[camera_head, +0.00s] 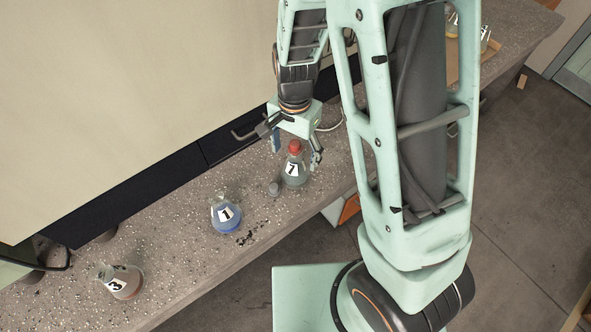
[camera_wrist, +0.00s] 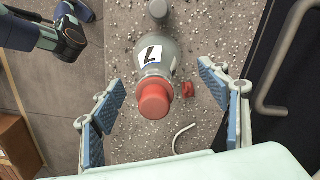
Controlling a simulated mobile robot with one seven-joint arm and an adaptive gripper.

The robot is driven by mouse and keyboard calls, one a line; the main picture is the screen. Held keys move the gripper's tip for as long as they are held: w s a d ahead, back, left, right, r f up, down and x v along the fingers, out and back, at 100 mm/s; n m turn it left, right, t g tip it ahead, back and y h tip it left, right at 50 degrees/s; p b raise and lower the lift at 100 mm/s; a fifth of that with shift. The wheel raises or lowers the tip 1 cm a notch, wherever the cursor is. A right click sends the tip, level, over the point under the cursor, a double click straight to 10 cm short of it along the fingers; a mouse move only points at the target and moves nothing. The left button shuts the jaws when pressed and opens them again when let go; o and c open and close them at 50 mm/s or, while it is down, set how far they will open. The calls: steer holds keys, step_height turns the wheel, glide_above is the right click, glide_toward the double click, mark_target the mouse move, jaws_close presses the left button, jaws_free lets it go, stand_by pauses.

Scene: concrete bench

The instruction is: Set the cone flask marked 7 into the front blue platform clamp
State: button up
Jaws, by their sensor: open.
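The cone flask marked 7 (camera_head: 295,170) stands upright on the bench, with a red stopper and a white label. In the wrist view the flask (camera_wrist: 155,60) lies between and just beyond my finger pads, its red stopper nearest the camera. My gripper (camera_head: 294,148) is above the flask with its fingers spread to either side; in the wrist view the open gripper (camera_wrist: 170,110) shows blue pads clear of the flask. I cannot make out the front blue platform clamp in either view; part of the bench is behind my arm.
A flask marked 1 (camera_head: 226,214) with blue liquid and a flask marked 3 (camera_head: 120,281) stand to the left on the bench (camera_head: 185,235). A small grey object (camera_head: 273,189) sits beside flask 7. A tray with glassware (camera_head: 466,55) is at the far right end.

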mark_target(295, 164)
steer(key=f, duration=0.4)
steer(key=shift+s+f+b, duration=0.3)
steer(key=shift+b, duration=0.05)
steer(key=shift+c, duration=0.3)
steer(key=c, duration=1.6)
steer(key=shift+o, duration=0.2)
steer(key=shift+r, duration=0.25)
steer(key=shift+c, duration=0.2)
